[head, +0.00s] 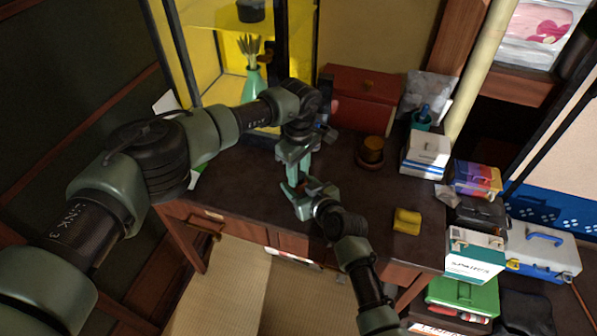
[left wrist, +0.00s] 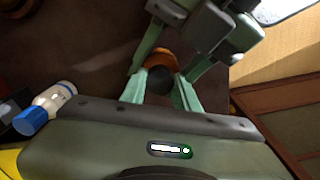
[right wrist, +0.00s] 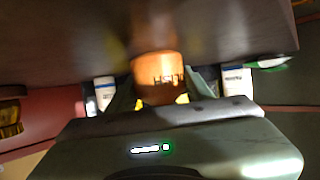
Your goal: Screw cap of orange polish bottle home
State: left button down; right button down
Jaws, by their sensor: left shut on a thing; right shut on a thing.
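The orange polish bottle (right wrist: 158,80) shows in the right wrist view, with dark lettering on its side, between the fingers of my right gripper (right wrist: 160,98). In the left wrist view the orange bottle (left wrist: 162,57) is under a dark round cap (left wrist: 160,80). My left gripper (left wrist: 160,88) is shut on that cap from above. In the head view my left gripper (head: 297,172) points down over the desk, and my right gripper (head: 299,192) meets it from the front. The bottle is mostly hidden there. I cannot tell how far the cap is turned.
The dark desk (head: 345,195) carries a brown pot (head: 371,149) on a saucer, a yellow block (head: 407,221) and a red chest (head: 362,97). White boxes (head: 427,150) stand at the right. A white bottle with a blue cap (left wrist: 45,108) shows in the left wrist view.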

pick_arm(q)
jog(key=shift+m, duration=0.3)
jog(key=c, duration=1)
grip_release()
jog(key=shift+o, duration=0.2)
jog(key=shift+r, duration=0.1)
notch_tip(320, 180, up, 12)
pick_arm(e)
jog(key=c, duration=0.5)
grip_release()
